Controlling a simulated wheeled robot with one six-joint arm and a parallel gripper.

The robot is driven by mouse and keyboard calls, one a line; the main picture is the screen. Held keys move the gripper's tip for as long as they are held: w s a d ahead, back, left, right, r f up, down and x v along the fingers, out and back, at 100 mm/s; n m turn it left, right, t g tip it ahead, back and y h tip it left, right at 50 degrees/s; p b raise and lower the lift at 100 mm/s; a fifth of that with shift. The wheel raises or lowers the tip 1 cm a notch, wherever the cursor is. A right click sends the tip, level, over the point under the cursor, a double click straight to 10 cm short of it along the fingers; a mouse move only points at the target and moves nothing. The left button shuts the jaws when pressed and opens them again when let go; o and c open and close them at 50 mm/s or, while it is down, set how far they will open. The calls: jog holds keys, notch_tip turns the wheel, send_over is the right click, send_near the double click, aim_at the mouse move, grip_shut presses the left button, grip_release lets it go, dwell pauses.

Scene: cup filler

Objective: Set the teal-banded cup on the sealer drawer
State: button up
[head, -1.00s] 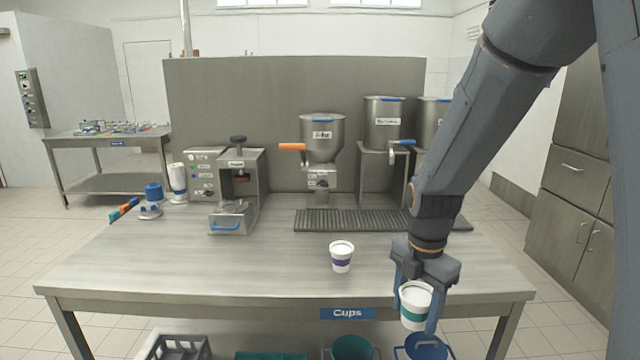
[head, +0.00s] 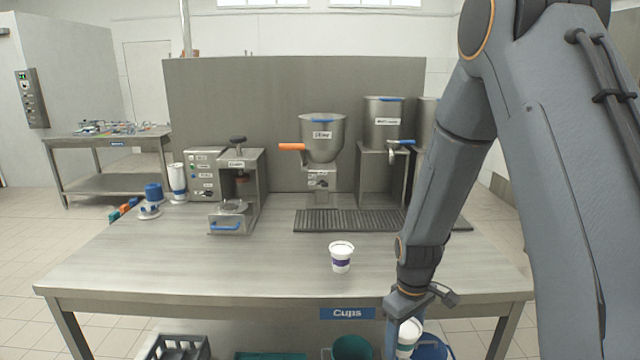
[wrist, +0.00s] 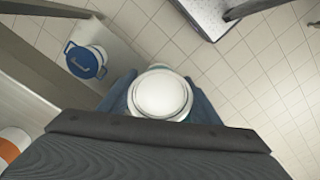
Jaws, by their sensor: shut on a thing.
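The teal-banded cup (head: 408,336) is white and hangs in my gripper (head: 400,335), low in front of the table's front edge. In the wrist view the cup's pale top (wrist: 160,95) sits between the blue fingers of my gripper (wrist: 158,98), which are shut on it. The sealer (head: 232,180) stands at the left of the table. Its drawer (head: 229,222), with a blue handle, is pulled out in front and shows a round holder with no cup in it.
A purple-banded cup (head: 341,258) stands on the table (head: 200,268). Two hopper machines stand behind a ribbed drip tray (head: 335,221). Below the table are a grey crate (head: 178,347) and tubs, including a blue one (head: 432,348). The table's left front is clear.

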aim_at(400, 353)
notch_tip(400, 353, down, 5)
jog(key=m, duration=0.7)
jog(key=shift+w+f, duration=0.15)
